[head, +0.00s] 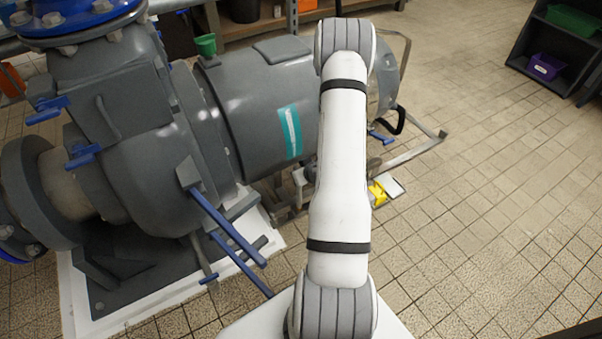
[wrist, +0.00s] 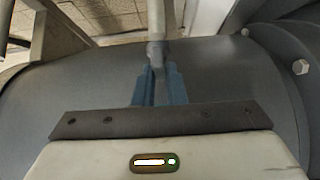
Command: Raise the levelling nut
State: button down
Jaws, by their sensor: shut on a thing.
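My gripper (wrist: 158,88) shows in the wrist view with its two blue fingers close together. They are shut on a thin grey rod-like piece (wrist: 156,52), which looks like the levelling nut on its stud. In the head view my white arm reaches away past the motor, and my gripper and the nut are hidden.
The grey pump (head: 130,160) and motor (head: 265,105) stand left of my arm. Blue-handled levers (head: 228,228) stick out toward me. A yellow item (head: 377,193) lies on the floor just right of my arm. Open tiled floor (head: 490,190) lies to the right, with a dark shelf (head: 540,50) beyond.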

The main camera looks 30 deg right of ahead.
dwell(0.4)
jog(key=c, duration=1.5)
grip_release()
jog(key=shift+r, duration=0.1)
jog(key=p+v, duration=0.2)
jog(key=v, duration=0.5)
jog(key=shift+s+a+r+p, duration=0.15)
jog(key=shift+s+r+p, duration=0.15)
jog(key=shift+p, duration=0.1)
